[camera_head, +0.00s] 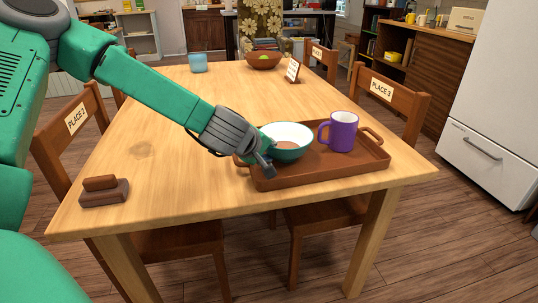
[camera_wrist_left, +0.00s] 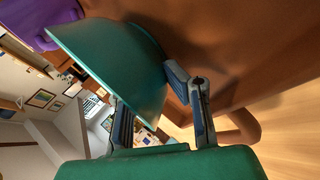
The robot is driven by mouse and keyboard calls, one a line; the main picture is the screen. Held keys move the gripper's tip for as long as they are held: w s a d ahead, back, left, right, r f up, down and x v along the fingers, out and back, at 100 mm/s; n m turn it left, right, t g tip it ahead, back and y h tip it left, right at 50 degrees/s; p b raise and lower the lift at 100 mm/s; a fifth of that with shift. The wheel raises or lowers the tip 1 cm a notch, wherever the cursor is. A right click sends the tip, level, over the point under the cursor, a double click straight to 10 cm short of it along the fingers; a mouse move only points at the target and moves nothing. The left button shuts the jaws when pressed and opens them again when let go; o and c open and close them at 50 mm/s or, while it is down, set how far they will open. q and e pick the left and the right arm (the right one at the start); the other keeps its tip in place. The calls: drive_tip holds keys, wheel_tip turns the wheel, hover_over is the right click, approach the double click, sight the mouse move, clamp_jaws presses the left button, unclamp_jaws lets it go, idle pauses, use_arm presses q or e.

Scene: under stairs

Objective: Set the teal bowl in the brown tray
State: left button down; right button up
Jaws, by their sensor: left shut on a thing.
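The teal bowl (camera_head: 290,153), white inside, is over the left part of the brown tray (camera_head: 335,172) in the head view. My left gripper (camera_head: 266,161) is shut on the bowl's near left side. In the left wrist view the bowl (camera_wrist_left: 105,65) sits between the two fingers (camera_wrist_left: 148,86), with the tray (camera_wrist_left: 245,45) beside it. I cannot tell whether the bowl's base touches the tray floor. A purple mug (camera_head: 343,132) stands upright in the tray, right of the bowl. My right gripper is not in view.
The tray lies at the right front of the wooden table (camera_head: 180,150). A brown block-like object (camera_head: 104,191) lies at the front left. The table's middle is clear.

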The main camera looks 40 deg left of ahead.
use_arm(q)
drive_tip(key=c, duration=2)
unclamp_jaws()
drive_tip(key=shift+f, duration=0.15)
drive_tip(key=shift+o, duration=0.4)
drive_tip(key=shift+a, duration=0.15)
drive_tip(key=p+v, duration=0.4)
drive_tip(key=v, duration=0.8)
drive_tip(key=shift+p, duration=0.35)
